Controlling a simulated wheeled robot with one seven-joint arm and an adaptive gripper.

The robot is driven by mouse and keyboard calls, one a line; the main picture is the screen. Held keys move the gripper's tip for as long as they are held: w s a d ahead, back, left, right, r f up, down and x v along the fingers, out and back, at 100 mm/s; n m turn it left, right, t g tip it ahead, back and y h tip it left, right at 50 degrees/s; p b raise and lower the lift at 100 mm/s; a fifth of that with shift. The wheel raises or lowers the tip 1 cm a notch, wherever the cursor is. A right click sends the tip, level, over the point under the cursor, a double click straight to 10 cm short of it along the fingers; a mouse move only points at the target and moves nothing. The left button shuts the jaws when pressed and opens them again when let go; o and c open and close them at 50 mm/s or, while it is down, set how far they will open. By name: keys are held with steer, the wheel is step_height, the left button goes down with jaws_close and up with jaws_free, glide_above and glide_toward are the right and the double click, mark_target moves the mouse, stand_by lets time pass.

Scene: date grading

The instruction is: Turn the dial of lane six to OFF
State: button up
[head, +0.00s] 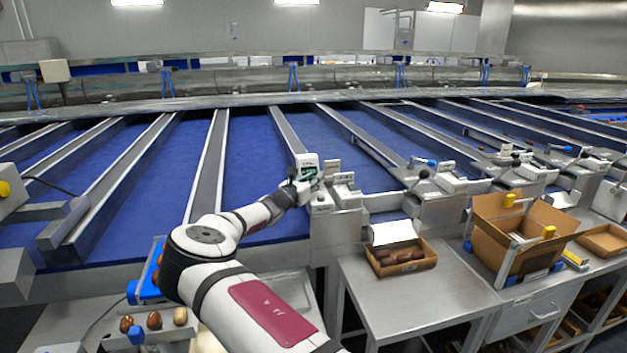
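My white arm reaches from the bottom of the head view to a lane-end control unit in the middle. My gripper (307,184) is at that unit, small and dark against it, and I cannot tell whether its fingers are open or shut. A white box with a small green display (307,163) stands just above and behind the gripper. A grey housing (338,215) with white blocks on top is right below and beside it. The dial itself is not distinguishable; the gripper and wrist may cover it. Lane numbers are too small to read.
Blue sloping lanes (255,155) with metal dividers run to the back. More lane-end units with black knobs (424,174) line up to the right.

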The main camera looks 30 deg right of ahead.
jaws_close()
steer(key=b, duration=0.1)
steer(key=g+b, duration=0.1)
steer(key=b, duration=0.1)
steer(key=shift+w+f+m+h, duration=0.2)
steer(key=shift+m+h, duration=0.1)
steer(key=shift+m, duration=0.1)
steer(key=g+b, duration=0.1)
steer(key=b, duration=0.1)
steer(key=shift+f+m+b, duration=0.1)
steer(key=shift+m+b, duration=0.3)
steer(key=m+g+b, duration=0.1)
steer(key=g+b, duration=0.1)
steer(key=b, duration=0.2)
steer(key=m+g+h+b, duration=0.1)
steer(key=m+g+b, duration=0.1)
steer(key=b, duration=0.3)
steer(key=shift+g+h, duration=0.3)
steer(key=shift+g, duration=0.5)
steer(key=m+g+b, duration=0.3)
steer(key=g+b, duration=0.1)
steer(key=b, duration=0.1)
steer(key=shift+s+b, duration=0.1)
steer(key=shift+b, duration=0.2)
steer(key=m+g+y+b, duration=0.1)
steer(key=m+g+b, duration=0.1)
steer(key=g, duration=0.1)
steer(key=shift+r+m+g+y+b, duration=0.25)
steer(key=shift+m+g+b, duration=0.25)
steer(key=shift+g+b, duration=0.3)
